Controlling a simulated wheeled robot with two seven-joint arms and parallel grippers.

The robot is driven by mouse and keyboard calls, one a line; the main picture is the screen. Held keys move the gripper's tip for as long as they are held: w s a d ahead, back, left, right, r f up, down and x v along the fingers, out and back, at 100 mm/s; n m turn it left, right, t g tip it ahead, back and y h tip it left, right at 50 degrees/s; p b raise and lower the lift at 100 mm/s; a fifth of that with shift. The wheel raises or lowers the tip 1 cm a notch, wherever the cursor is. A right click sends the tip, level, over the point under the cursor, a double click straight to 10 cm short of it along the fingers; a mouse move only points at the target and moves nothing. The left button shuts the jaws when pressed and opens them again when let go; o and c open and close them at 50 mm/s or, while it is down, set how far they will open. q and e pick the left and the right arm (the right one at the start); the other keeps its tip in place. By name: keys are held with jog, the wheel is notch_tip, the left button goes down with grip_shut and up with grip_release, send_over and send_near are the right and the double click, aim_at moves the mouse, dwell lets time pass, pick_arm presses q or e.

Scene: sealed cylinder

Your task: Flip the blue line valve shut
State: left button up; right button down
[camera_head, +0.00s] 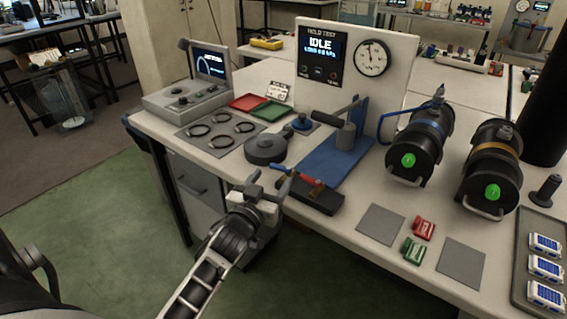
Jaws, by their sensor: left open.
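My left gripper (270,181) is open and empty at the table's front edge, its fingers pointing towards the table. Just right of it is a small brass valve (302,181) on a dark block (316,200), with a red part and a blue lever-like part (281,169) on its left. The blue part is close to my fingertips; I cannot tell whether they touch. A blue hose (386,128) runs from the white panel to a fitting on top of the black cylinder with a blue band (420,146). My right gripper is not in view.
A blue press stand (330,160) and a round dark grey part (265,148) stand behind the valve. The hold test panel (322,58) reads IDLE. An orange-banded cylinder (488,165), red and green blocks and grey pads are to the right. Green floor is open in front.

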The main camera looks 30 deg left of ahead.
aim_at(279, 168)
pick_arm(q)
jog(key=w, duration=0.2)
jog(key=w+a, duration=0.1)
jog(key=w, duration=0.5)
jog(key=shift+w+a, duration=0.1)
jog(key=shift+a, duration=0.05)
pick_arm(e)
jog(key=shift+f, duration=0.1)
